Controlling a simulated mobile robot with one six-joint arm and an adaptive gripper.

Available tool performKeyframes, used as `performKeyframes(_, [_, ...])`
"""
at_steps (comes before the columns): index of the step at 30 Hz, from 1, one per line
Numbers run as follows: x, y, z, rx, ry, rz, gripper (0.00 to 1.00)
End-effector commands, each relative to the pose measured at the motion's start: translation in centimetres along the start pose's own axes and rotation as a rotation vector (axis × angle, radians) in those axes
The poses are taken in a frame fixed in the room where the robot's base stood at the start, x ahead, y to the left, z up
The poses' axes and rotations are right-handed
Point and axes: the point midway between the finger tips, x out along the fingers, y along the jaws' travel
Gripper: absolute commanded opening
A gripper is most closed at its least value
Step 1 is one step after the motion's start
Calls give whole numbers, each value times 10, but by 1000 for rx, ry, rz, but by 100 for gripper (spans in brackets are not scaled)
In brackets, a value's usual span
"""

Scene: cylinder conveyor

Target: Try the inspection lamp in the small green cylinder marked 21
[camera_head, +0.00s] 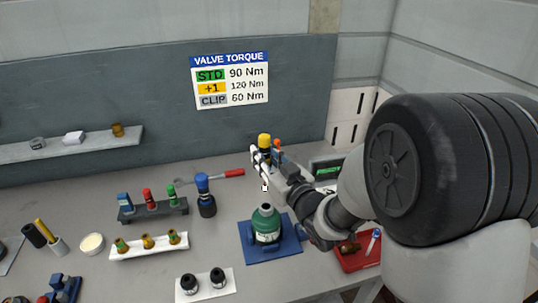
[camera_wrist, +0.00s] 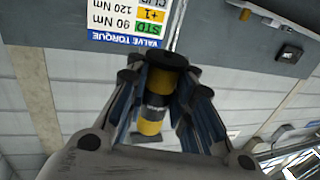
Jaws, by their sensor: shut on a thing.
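My gripper (camera_head: 262,168) is raised above the back of the bench, behind the green cylinder. It is shut on a yellow and black rod-like tool (camera_wrist: 152,113), perhaps the inspection lamp. The tool sits between the blue-grey fingers in the wrist view, and its yellow end (camera_head: 264,140) shows above the gripper in the head view. The green cylinder (camera_head: 266,224) stands upright on a blue base (camera_head: 262,254), its narrow neck upward. A pale label is on its side, but I cannot read a number. The tool is apart from the cylinder.
A dark rack (camera_head: 153,212) and a white rack (camera_head: 149,247) hold coloured pieces at the left. A blue-topped black tool (camera_head: 205,196) stands nearby. A white plate (camera_head: 206,286) holds two black pieces in front. A red tray (camera_head: 358,257) is right, beside my arm.

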Motion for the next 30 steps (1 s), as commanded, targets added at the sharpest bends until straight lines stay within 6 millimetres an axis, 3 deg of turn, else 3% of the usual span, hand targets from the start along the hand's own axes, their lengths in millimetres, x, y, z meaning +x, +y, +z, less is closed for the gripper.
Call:
performKeyframes(18, [0,1,59,0,2,4,0])
performKeyframes(30, [0,1,62,0,2,4,0])
